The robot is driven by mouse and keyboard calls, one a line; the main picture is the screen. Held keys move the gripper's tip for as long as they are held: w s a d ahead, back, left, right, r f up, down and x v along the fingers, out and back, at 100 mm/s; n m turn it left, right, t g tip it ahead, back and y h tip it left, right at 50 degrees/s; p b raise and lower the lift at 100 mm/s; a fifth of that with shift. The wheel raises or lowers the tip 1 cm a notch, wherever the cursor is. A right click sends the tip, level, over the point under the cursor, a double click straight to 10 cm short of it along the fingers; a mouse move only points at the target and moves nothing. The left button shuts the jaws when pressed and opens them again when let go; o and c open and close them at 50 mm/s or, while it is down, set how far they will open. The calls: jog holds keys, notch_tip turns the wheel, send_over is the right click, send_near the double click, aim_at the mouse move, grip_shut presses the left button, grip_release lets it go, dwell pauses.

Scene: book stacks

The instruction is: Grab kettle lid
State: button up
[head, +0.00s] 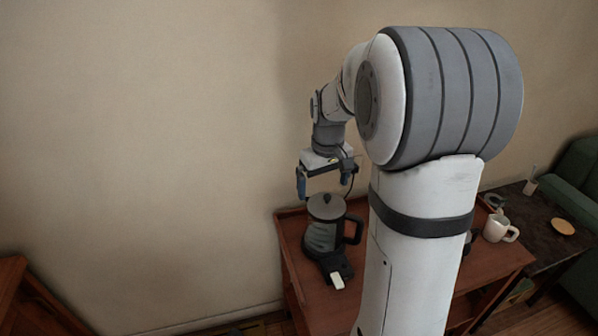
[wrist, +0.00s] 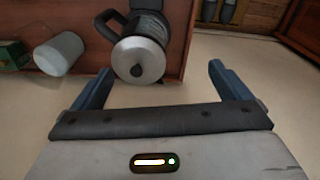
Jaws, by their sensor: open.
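The kettle (head: 322,238) stands upright on a reddish-brown wooden table, with a dark handle on its right side in the head view. Its round grey lid (head: 326,206) with a dark knob is on top. In the wrist view the silver lid (wrist: 138,60) with its black knob (wrist: 136,71) shows ahead of the fingers, left of the middle between them. My gripper (head: 325,196) is open and empty, pointing down just above the lid in the head view. Its two blue fingers (wrist: 164,82) are apart in the wrist view. I see no contact with the lid.
The wooden table (head: 292,232) also holds a white mug (head: 500,229) at the right. A white cylinder (wrist: 59,54) and a green box (wrist: 13,54) show left in the wrist view. A wall (head: 140,130) stands behind the table. My arm hides the table's middle.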

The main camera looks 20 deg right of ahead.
aim_at(327, 196)
jog(key=shift+n+g, duration=0.3)
jog(key=shift+g, duration=0.1)
jog(key=w+d+f, duration=0.1)
jog(key=w, duration=0.1)
jog(key=w+d+f, duration=0.1)
jog(key=w, duration=0.1)
jog(key=w+d+f+p, duration=0.1)
jog(key=w+d+f, duration=0.1)
jog(key=shift+w, duration=0.1)
jog(key=shift+w+d+f, duration=0.1)
jog(key=shift+w+f, duration=0.05)
jog(key=shift+f, duration=0.15)
notch_tip(327, 196, down, 7)
jog(key=shift+w+f+p, duration=0.1)
jog(key=shift+f+p, duration=0.1)
jog(key=shift+p, duration=0.75)
jog(key=shift+s+f, duration=0.2)
jog(key=shift+s, duration=0.1)
grip_shut()
